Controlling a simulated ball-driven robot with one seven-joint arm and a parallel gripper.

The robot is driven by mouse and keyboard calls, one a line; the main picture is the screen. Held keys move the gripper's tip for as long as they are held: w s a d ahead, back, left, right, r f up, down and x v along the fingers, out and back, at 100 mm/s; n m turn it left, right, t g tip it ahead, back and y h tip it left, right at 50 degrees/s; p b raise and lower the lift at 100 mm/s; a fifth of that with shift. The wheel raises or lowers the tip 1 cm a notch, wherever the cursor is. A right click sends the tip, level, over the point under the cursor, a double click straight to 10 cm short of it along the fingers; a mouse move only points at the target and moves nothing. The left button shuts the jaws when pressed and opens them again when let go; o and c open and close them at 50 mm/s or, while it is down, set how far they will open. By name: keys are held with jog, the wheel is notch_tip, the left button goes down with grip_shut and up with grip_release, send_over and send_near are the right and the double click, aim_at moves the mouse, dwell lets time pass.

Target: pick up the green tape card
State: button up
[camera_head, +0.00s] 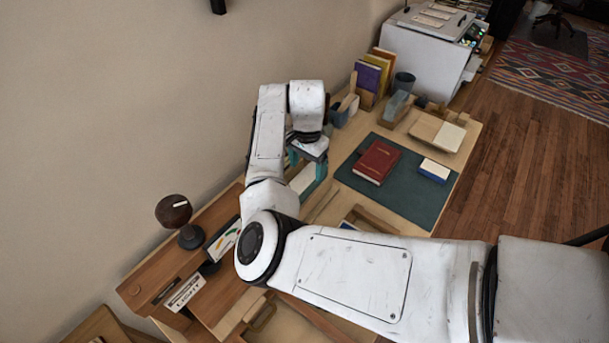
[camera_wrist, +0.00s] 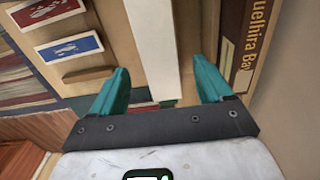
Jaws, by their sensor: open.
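I cannot make out a green tape card for certain in either view. My gripper (camera_head: 307,168) is open over the desk near the wall, with teal fingers pointing down. In the wrist view my gripper (camera_wrist: 161,78) has its fingers on either side of a long white strip (camera_wrist: 153,50), with gaps to both fingers. Nothing is clearly held. A blue card (camera_wrist: 69,47) and a red card (camera_wrist: 46,10), each with a pale drawing, lie left of the fingers. A brown lettered spine or box (camera_wrist: 238,45) is close beside the right finger.
A red book (camera_head: 376,161) and a blue-and-white block (camera_head: 434,170) lie on a dark green mat (camera_head: 408,203). A brown lamp (camera_head: 174,211) stands near the wall.

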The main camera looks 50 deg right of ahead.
jog(key=shift+f, duration=0.95)
jog(key=c, duration=1.1)
jog(key=shift+r, duration=0.1)
